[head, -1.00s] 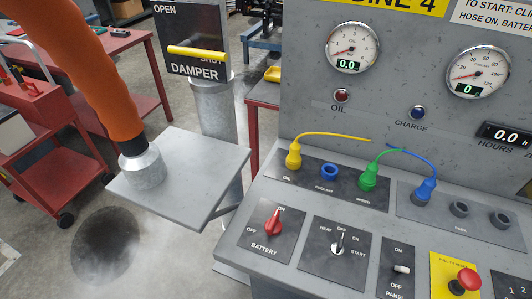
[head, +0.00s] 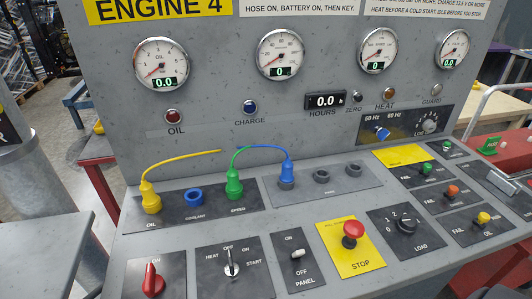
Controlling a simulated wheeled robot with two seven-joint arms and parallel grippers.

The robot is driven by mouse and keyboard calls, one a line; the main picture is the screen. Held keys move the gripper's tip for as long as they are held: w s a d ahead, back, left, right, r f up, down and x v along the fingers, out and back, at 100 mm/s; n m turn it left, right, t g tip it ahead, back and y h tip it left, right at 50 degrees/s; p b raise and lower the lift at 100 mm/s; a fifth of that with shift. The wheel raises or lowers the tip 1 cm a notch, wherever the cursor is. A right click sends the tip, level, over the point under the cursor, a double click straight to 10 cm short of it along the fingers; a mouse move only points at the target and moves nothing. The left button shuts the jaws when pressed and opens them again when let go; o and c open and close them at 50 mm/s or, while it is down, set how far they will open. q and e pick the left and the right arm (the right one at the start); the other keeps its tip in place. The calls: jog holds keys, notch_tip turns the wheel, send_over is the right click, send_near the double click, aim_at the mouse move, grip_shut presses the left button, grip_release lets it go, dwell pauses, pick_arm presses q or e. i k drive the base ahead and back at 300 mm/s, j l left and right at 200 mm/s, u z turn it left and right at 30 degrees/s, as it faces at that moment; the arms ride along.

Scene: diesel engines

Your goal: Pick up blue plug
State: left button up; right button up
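The blue plug (head: 287,170) stands upright in the leftmost socket of the grey park plate (head: 330,192), with a blue cable arching left from its top toward the green plug (head: 234,184). The green plug sits at the speed position and the yellow plug (head: 150,197) at the oil position. An empty blue coolant socket (head: 194,196) lies between those two. Neither of my grippers shows in the head view.
The engine 4 panel carries gauges above and a sloped desk with a red battery switch (head: 152,279), a key switch (head: 231,262), a red stop button (head: 353,230) and a load knob (head: 405,221). A grey side shelf (head: 45,250) stands at left.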

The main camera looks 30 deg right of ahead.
aim_at(287, 176)
jog(key=z, duration=0.4)
jog(key=l+z, duration=0.15)
jog(key=z, duration=0.6)
jog(key=i, duration=0.05)
